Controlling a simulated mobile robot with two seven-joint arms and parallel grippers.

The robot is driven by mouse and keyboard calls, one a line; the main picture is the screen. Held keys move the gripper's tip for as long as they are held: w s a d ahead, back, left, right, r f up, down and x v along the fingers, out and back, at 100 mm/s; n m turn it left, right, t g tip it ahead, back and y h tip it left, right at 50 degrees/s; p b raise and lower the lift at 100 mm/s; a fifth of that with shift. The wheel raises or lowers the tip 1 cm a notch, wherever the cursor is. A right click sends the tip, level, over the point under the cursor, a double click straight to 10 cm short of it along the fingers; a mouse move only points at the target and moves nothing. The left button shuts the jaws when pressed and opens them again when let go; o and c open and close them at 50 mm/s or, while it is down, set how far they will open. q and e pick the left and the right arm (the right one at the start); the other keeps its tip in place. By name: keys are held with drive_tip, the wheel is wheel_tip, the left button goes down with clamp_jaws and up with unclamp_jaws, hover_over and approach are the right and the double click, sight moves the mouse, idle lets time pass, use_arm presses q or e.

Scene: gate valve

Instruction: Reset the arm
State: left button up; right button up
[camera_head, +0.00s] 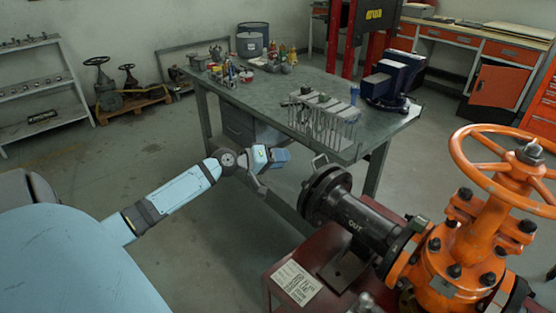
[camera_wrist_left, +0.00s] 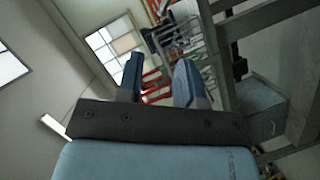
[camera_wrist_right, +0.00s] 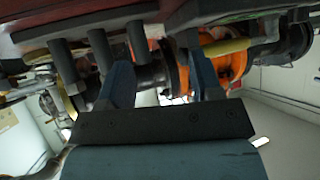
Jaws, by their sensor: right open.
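My left arm reaches in from the left in the head view. Its gripper (camera_head: 278,155) is in the air in front of the workbench, left of the black pipe flange. In the left wrist view its two blue fingers (camera_wrist_left: 160,72) stand apart with nothing between them. My right gripper is outside the head view. In the right wrist view its fingers (camera_wrist_right: 162,75) are wide apart, below the dark red stand (camera_wrist_right: 85,22) and its hanging dark posts. The orange gate valve (camera_head: 450,255) with its handwheel (camera_head: 505,160) stands at the right; orange valve parts (camera_wrist_right: 228,60) also show in the right wrist view.
The grey workbench (camera_head: 250,95) holds a tool rack (camera_head: 325,115), a blue vise (camera_head: 390,80) and small items. The black pipe (camera_head: 360,220) and dark red stand (camera_head: 285,265) are right of my left arm. Open floor (camera_head: 110,165) lies to the left.

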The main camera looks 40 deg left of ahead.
use_arm(q)
drive_tip(key=shift+s+a+r, duration=0.1)
drive_tip(key=shift+s, duration=0.15)
use_arm(e)
drive_tip(key=shift+a, duration=0.1)
drive_tip(key=shift+s+a, duration=0.1)
drive_tip(key=shift+s, duration=0.05)
